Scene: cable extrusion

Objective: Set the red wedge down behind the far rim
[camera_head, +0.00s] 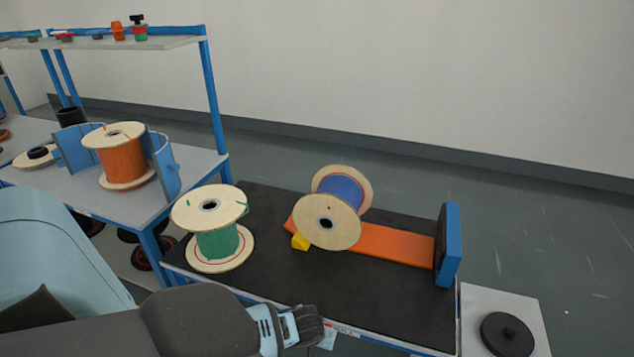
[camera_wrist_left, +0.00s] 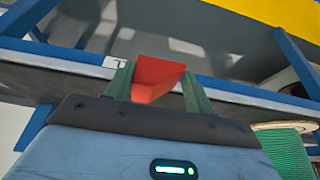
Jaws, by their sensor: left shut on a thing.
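A spool wound with blue (camera_head: 345,190) lies on its side on the black table, on or against an orange strip. Its near rim (camera_head: 327,224) faces me; its far rim (camera_head: 360,177) is partly hidden behind the winding and near rim. A yellow wedge (camera_head: 300,242) sits at the near rim's lower left. My left gripper (camera_head: 318,326) is at the table's front edge, well short of the spool. In the left wrist view the red wedge (camera_wrist_left: 157,80) is held between its two fingers. In the head view the wedge is mostly hidden. My right gripper is out of view.
A green spool (camera_head: 217,240) stands upright on the table's left part. A blue end plate (camera_head: 449,245) stands at the right end of the orange strip (camera_head: 395,243). An orange spool (camera_head: 117,155) is on the left bench. The table's front middle is clear.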

